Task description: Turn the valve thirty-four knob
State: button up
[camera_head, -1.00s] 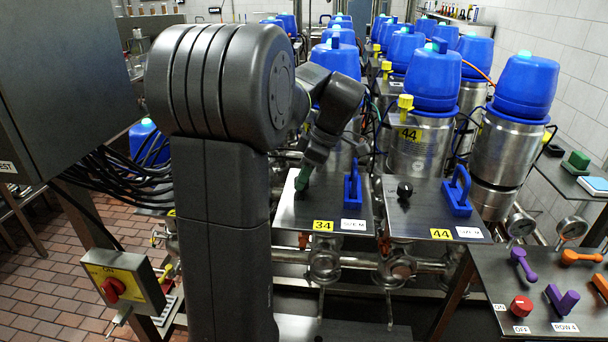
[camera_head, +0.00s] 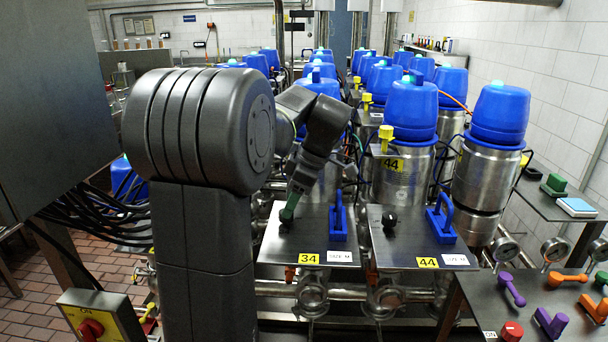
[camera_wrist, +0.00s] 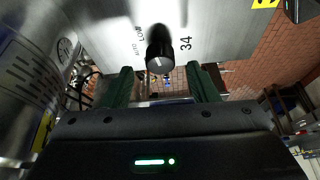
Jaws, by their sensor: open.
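The valve 34 knob is small, round and black, with a white line on its face. It stands on the metal plate (camera_head: 302,228) marked by a yellow 34 label (camera_head: 309,259). My gripper is open, with clear gaps on both sides of the knob in the wrist view (camera_wrist: 163,75).
A blue handle (camera_head: 338,225) stands on the plate right of the knob. The neighbouring plate 44 has its own black knob (camera_head: 389,219) and blue handle (camera_head: 440,222). Blue-topped steel vessels (camera_head: 409,110) rise behind. A side table at right holds a red knob (camera_head: 512,331) and coloured handles.

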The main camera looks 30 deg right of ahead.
jog(key=v, duration=1.1)
jog(key=shift+r, duration=0.2)
jog(key=shift+f, duration=0.1)
jog(key=x, duration=1.3)
jog(key=shift+a+f, duration=0.1)
jog(key=shift+f, duration=0.3)
jog(key=shift+r, duration=0.15)
